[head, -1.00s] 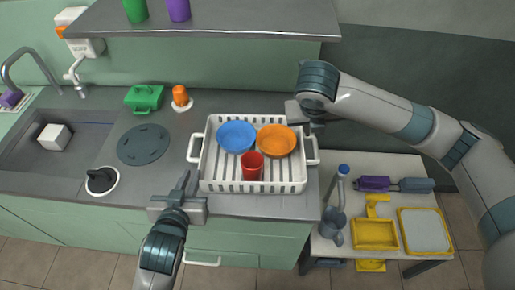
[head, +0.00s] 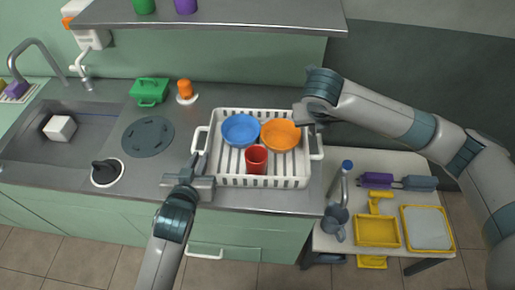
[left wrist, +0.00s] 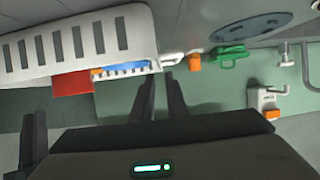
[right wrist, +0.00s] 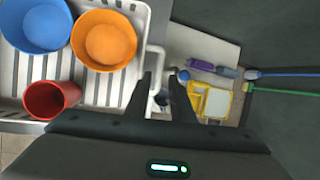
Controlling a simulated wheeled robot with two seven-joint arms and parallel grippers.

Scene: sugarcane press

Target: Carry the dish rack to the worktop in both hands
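The white dish rack (head: 232,182) sits on the grey worktop (head: 239,95) near its right end. It holds a blue bowl (head: 240,129), an orange bowl (head: 281,133) and a red cup (head: 256,159). My left gripper (head: 197,168) is open near the rack's left handle (head: 196,139); in the left wrist view its fingers (left wrist: 162,95) point toward the handle (left wrist: 174,59). My right gripper (head: 311,118) is at the rack's right handle (head: 317,144). In the right wrist view its fingers (right wrist: 163,85) stand apart, with the handle (right wrist: 155,65) by the left finger.
Left of the rack are a round dark plate (head: 147,137), a green box (head: 149,91), an orange cup (head: 185,89) and the sink (head: 75,115). A shelf (head: 240,18) overhangs behind. A side table (head: 385,165) with yellow trays stands at the right.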

